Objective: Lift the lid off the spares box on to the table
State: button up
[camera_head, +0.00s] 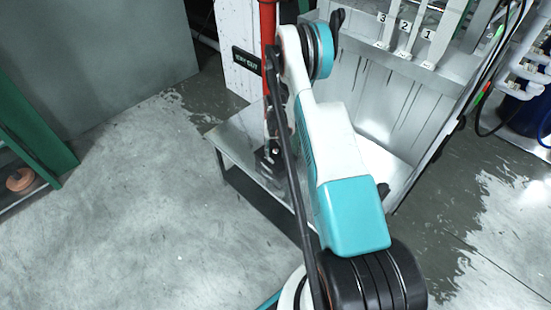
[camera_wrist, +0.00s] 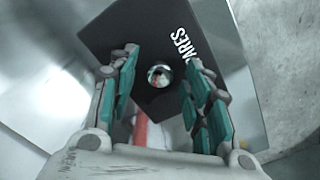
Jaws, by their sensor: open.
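The spares box's lid (camera_wrist: 150,35) is dark and flat, with white lettering ending in "ARES", and fills the upper middle of the wrist view. A round shiny knob (camera_wrist: 160,76) stands on it. My gripper (camera_wrist: 162,62) is open, with one teal-padded finger on each side of the knob. I see gaps between the knob and both fingers. The box is too small and covered there to make out clearly.
Bare shiny tabletop shows left of the box in the wrist view. A white panel with a dark sign (camera_head: 247,60) rises behind the table. A metal tank with numbered slots (camera_head: 405,50) stands to the right. The floor at left is clear.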

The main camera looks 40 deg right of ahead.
jog(key=shift+r, duration=0.1)
grip_shut()
